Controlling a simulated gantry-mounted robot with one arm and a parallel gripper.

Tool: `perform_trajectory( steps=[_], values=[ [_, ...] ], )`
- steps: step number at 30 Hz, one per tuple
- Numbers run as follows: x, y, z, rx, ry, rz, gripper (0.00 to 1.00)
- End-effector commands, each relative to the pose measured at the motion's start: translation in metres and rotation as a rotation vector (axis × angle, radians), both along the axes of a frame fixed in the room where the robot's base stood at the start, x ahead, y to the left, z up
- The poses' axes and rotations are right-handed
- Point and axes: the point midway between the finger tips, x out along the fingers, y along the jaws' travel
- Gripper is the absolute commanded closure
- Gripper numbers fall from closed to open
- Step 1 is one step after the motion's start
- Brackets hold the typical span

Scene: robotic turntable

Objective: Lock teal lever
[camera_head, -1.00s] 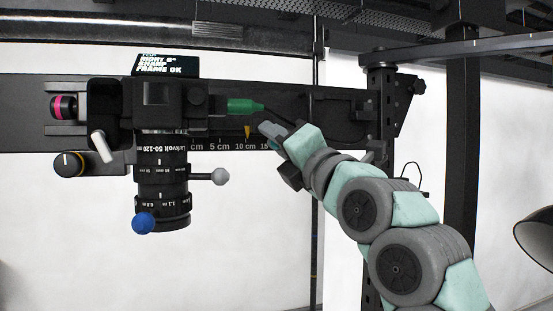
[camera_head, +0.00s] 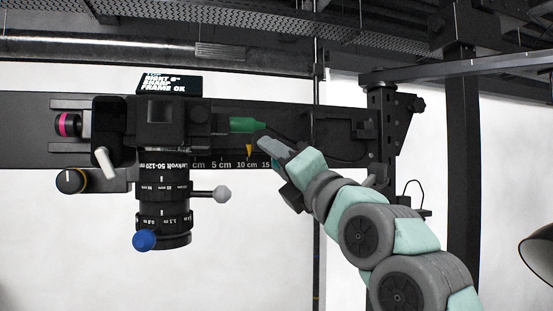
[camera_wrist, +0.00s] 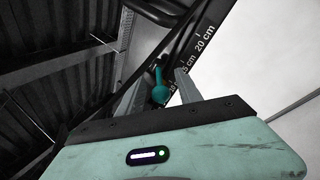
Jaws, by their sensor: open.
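The teal lever shows in the wrist view as a teal ball (camera_wrist: 160,95) on a short teal stem, between the two grey fingers in the picture; I cannot tell whether they touch it. My gripper (camera_wrist: 161,78) is open around that spot. In the head view my gripper (camera_head: 263,141) is at the right side of the camera rig, just below and right of a green tapered handle (camera_head: 246,125). I cannot make out the teal ball in the head view; the fingers may hide it.
The dark camera rig (camera_head: 160,125) carries a lens (camera_head: 163,205) below, with a blue knob (camera_head: 145,240) and a grey ball lever (camera_head: 221,194). A white-tipped lever (camera_head: 105,163) and a black knob (camera_head: 71,180) are at its left.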

Motion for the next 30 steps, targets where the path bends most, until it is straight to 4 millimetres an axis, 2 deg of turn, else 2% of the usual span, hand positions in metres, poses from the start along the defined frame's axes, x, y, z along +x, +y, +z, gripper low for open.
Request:
perform_trajectory(
  steps=[5, 16, 21, 30],
  values=[
    [-0.017, -0.012, -0.010, 0.000, -0.003, -0.002, 0.58],
    [-0.071, -0.049, -0.035, 0.001, -0.004, -0.005, 0.58],
    [-0.081, -0.054, -0.040, 0.000, 0.001, -0.002, 0.58],
    [-0.082, -0.054, -0.040, 0.000, 0.001, -0.001, 0.60]
  ],
)
